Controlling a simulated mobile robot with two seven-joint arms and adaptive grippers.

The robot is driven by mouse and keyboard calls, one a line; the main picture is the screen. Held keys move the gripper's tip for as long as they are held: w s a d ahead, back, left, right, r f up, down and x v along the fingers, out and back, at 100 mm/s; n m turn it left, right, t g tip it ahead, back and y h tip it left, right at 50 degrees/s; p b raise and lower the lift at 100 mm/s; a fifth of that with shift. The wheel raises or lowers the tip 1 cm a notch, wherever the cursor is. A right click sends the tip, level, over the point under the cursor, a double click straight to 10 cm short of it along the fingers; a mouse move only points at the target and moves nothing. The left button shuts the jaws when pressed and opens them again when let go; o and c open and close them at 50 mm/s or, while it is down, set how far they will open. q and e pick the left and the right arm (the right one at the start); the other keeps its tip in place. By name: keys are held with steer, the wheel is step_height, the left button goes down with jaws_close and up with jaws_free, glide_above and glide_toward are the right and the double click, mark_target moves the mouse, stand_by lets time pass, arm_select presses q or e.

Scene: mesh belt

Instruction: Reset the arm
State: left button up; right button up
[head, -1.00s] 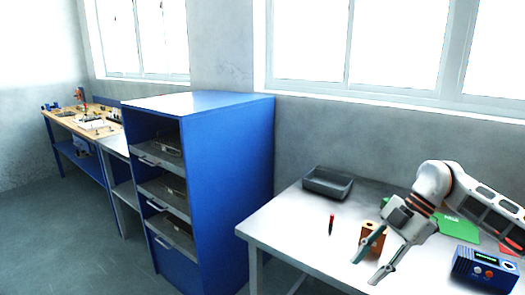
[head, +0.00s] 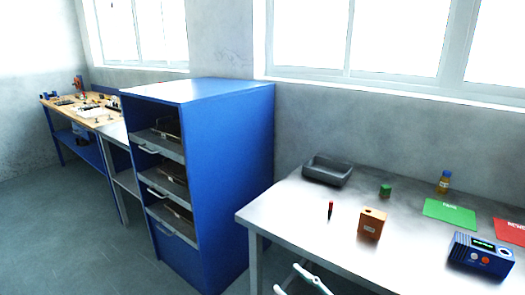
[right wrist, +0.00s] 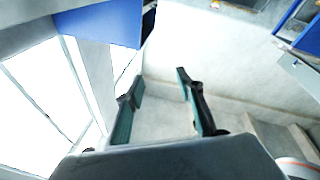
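My right gripper (head: 287,277) shows at the bottom edge of the head view, in front of the metal table's near edge. Only its fingers show there; the rest of the arm is out of frame. In the right wrist view its two fingers (right wrist: 156,88) stand apart with nothing between them, so it is open and empty. Beyond the fingers that view shows pale wall or floor surfaces and blue furniture. My left gripper is in neither view.
The metal table (head: 290,222) holds a grey bin (head: 327,171), red pen-like tool (head: 330,210), wooden block (head: 372,223), green object (head: 385,190), bottle (head: 444,182), green mat (head: 450,213), red mat (head: 510,231) and blue device (head: 481,256). A blue cabinet (head: 230,170) stands left of it.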

steer(key=s+d+f+m+g+h, duration=0.1)
steer(key=s+d+f+m+h, duration=0.2)
steer(key=f, duration=0.5)
steer(key=s+d+f+m+g+h, duration=0.1)
steer(key=s+d+f+m+h, duration=0.2)
steer(key=s+d+f+h, duration=0.2)
steer(key=s+d+f+m+g+h, duration=0.1)
steer(key=s+d+f+m+h, duration=0.2)
steer(key=s+f, duration=0.6)
step_height(320, 180, down, 4)
steer(key=shift+d+f+g+h, duration=0.15)
steer(key=shift+d+g+h, duration=0.15)
steer(key=shift+d+h, duration=0.45)
